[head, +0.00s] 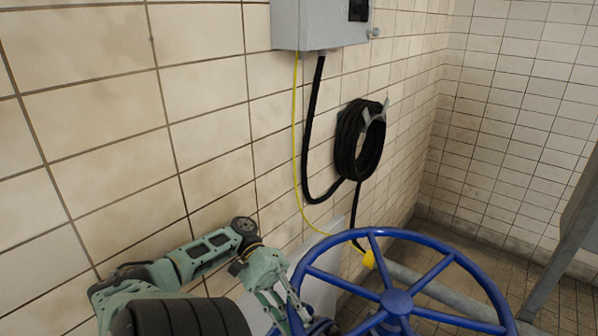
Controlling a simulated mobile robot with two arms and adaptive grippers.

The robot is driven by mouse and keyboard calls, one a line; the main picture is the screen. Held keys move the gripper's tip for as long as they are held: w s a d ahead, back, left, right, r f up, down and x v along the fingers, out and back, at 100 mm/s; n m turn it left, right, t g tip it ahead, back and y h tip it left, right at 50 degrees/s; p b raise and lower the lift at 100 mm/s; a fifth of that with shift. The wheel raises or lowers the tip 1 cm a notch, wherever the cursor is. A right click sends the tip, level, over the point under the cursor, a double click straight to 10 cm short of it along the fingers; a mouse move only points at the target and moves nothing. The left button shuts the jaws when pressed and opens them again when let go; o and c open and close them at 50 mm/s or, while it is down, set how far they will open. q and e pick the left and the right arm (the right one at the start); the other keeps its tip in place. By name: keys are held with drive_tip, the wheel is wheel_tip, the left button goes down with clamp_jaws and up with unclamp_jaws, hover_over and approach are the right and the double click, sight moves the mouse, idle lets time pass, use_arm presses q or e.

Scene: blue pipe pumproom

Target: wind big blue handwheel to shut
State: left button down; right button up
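The big blue handwheel (397,303) is at the bottom right of the head view. It has a round rim, several spokes and a central hub, and its lower part is cut off by the frame edge. My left arm comes in from the left. My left gripper (292,314) is at the left side of the handwheel rim, close to or touching it. Its fingertips overlap the rim near the bottom edge, so I cannot tell whether they are closed around it. My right gripper is out of view.
A tiled wall runs along the left and back. A grey box (320,22) hangs on it, with a black cable and a yellow cable (295,140) hanging down. A coiled black hose (358,140) hangs beside it. A grey pipe (440,295) runs behind the wheel. A grey metal leg (560,255) stands at right.

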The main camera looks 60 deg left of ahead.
use_arm(q)
drive_tip(key=shift+w+a, duration=0.25)
drive_tip(key=shift+a, duration=0.2)
drive_tip(key=c, duration=1.6)
unclamp_jaws()
drive_tip(key=shift+w, duration=0.1)
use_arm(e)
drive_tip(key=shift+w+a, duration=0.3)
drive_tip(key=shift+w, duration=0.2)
